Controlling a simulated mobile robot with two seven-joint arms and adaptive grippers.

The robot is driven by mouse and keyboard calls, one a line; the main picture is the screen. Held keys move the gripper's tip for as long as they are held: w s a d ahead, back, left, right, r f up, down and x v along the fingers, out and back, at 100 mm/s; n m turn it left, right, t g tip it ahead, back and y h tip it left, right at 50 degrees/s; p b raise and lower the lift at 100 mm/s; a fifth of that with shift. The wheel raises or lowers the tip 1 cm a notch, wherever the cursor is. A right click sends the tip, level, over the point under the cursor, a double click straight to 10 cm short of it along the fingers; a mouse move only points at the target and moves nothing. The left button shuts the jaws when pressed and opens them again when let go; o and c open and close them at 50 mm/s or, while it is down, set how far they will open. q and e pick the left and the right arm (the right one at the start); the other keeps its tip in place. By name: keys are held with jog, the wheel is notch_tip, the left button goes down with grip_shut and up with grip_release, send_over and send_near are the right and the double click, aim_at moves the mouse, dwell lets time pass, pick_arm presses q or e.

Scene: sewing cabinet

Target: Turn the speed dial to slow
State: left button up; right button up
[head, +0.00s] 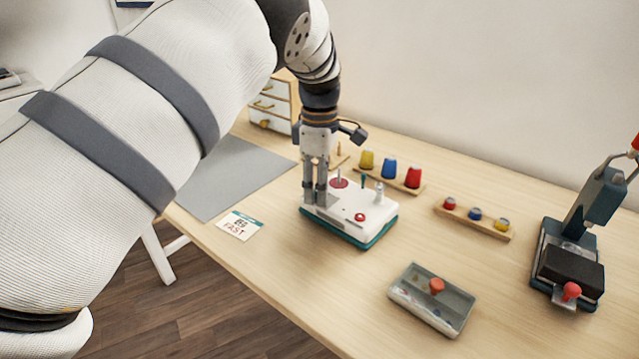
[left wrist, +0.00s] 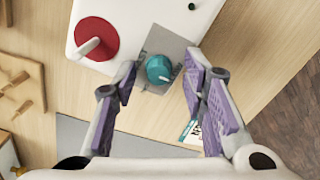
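The white machine with a teal base (head: 349,233) stands on the table in the head view. Its teal speed dial (left wrist: 159,69) sits on a grey plate in the left wrist view, with a small white mark pointing to the lower right. My left gripper (head: 320,204) points down over the machine's left end. In the left wrist view its two fingers stand apart, one on each side of the dial, with visible gaps. Whether the fingertips reach down to the dial's height is hard to tell. The dial is hidden by the fingers in the head view. My right gripper is not in view.
A red disc (left wrist: 97,39) with a pale pin stands on the machine beside the dial. A card reading FAST (head: 239,225) lies left of the machine. Thread spools (head: 389,169), a bobbin rack (head: 474,215), a grey tray (head: 408,290) and a dark press (head: 571,264) stand to the right.

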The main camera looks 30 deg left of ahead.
pick_arm(q)
jog(key=shift+r, duration=0.15)
notch_tip(320, 180, up, 12)
dwell(0.3)
